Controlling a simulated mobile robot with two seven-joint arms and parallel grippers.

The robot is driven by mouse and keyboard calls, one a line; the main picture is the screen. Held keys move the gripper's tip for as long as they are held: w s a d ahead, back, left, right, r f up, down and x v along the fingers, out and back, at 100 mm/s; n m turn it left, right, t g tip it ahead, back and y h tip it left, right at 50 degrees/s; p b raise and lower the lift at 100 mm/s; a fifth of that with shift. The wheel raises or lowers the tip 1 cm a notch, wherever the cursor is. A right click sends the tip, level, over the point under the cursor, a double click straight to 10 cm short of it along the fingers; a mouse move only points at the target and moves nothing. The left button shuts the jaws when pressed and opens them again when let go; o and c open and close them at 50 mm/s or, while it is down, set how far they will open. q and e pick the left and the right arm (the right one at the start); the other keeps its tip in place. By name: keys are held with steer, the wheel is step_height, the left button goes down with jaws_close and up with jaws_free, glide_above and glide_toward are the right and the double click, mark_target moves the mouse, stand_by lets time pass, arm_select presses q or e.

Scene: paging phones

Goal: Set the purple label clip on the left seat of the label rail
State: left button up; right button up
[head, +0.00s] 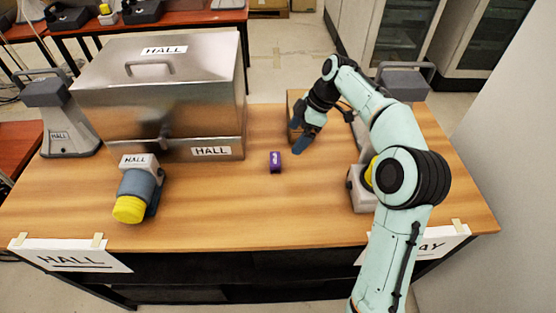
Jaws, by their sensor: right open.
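The purple label clip (275,161) sits on the wooden table, near its middle, with a small white mark on it. My right gripper (298,142) is open and empty, just to the right of the clip in the picture and apart from it. Its fingers point down toward the table. I cannot make out the label rail or its left seat for certain. A tan block (294,100) shows partly behind my right gripper, and much of it is hidden. My left gripper is not in view.
A large metal box marked HALL (160,85) stands left of the clip. A grey-blue device with a yellow cap (137,190) is at front left. Another device (360,190) is partly behind my right arm. The table's front middle (260,215) is clear.

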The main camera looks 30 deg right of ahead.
mark_target(275, 158)
steer(key=b+x, duration=0.1)
steer(key=x, duration=0.6)
steer(key=shift+a+f, duration=0.15)
steer(key=shift+f, duration=0.05)
steer(key=f, duration=0.1)
steer(key=w+a+f, duration=0.2)
steer(key=f, duration=0.1)
steer(key=shift+w+a, duration=0.1)
steer(key=shift+w, duration=0.1)
steer(key=shift+f, duration=0.3)
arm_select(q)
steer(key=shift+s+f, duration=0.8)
arm_select(e)
steer(key=shift+c, duration=0.3)
steer(key=c, duration=1.1)
steer(key=shift+o, duration=0.2)
